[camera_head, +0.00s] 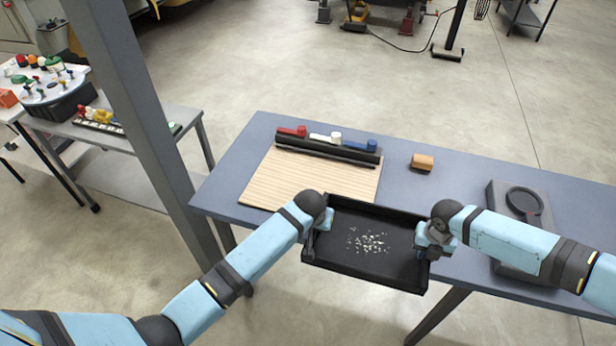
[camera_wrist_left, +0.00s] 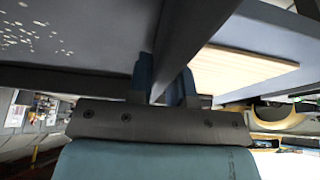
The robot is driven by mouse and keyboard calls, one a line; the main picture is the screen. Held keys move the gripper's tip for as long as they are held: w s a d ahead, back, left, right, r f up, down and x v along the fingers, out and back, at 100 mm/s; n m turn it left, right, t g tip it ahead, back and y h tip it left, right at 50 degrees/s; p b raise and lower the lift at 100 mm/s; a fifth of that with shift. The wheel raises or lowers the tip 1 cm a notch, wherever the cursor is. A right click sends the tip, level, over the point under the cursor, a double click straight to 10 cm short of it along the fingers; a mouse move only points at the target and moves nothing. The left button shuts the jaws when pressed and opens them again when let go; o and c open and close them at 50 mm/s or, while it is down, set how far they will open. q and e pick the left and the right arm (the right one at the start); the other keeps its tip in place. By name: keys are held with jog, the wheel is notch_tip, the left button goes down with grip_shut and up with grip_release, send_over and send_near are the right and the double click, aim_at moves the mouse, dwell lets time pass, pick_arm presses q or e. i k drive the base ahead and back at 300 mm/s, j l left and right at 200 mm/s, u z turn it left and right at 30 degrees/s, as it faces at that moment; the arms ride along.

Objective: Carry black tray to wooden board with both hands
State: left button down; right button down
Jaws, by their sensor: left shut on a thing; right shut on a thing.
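The black tray (camera_head: 345,262) is held level between my two grippers at the front edge of the blue table, partly over it. Small pale bits lie scattered on its floor. My left gripper (camera_head: 314,238) is shut on the tray's left wall; the left wrist view shows the tray wall (camera_wrist_left: 172,50) running between its fingers. My right gripper (camera_head: 432,245) is shut on the tray's right wall. The wooden board (camera_head: 300,182) lies on the table, behind and left of the tray. It also shows in the left wrist view (camera_wrist_left: 240,68).
A black rack (camera_head: 325,151) with red, white and blue pieces stands along the board's back edge. A wooden block (camera_head: 422,162) lies right of the board. A dark grey device (camera_head: 520,205) stands at the right. A grey post (camera_head: 135,90) rises at the left.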

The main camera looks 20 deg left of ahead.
aim_at(313, 183)
jog(key=i+j, duration=0.2)
jog(key=j, duration=0.15)
jog(key=i+j, duration=0.25)
jog(key=j, duration=0.15)
jog(key=i+j, duration=0.2)
jog(key=j, duration=0.15)
